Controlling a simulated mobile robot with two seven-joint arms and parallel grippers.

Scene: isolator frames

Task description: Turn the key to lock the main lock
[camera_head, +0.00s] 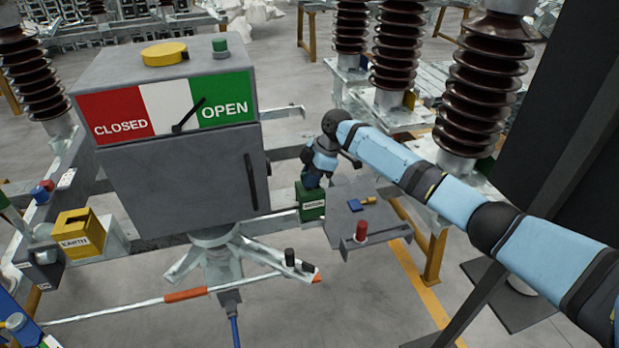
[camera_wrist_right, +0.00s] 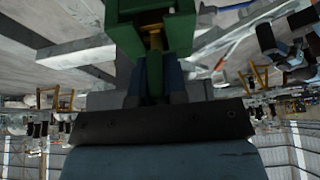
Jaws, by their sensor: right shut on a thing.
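The green lock box (camera_head: 312,204) with a small white label, too small to read, is mounted right of the grey switch cabinet (camera_head: 185,185). My right gripper (camera_head: 313,180) is at the top of this box. In the right wrist view the green lock (camera_wrist_right: 165,30) is at the top, with a brass key (camera_wrist_right: 155,42) at it. My right gripper (camera_wrist_right: 157,80) is shut on the key, its dark blue fingers on both sides. The key's turn angle is hard to read. The cabinet's black pointer (camera_head: 188,116) lies between the white and green fields. My left gripper is not seen.
A grey shelf (camera_head: 345,228) right of the lock holds a blue block (camera_head: 354,205), a brass piece (camera_head: 369,200) and a red cylinder (camera_head: 361,231). A yellow EARTH box (camera_head: 80,233) stands at the left. Brown insulators (camera_head: 485,90) rise behind my right arm.

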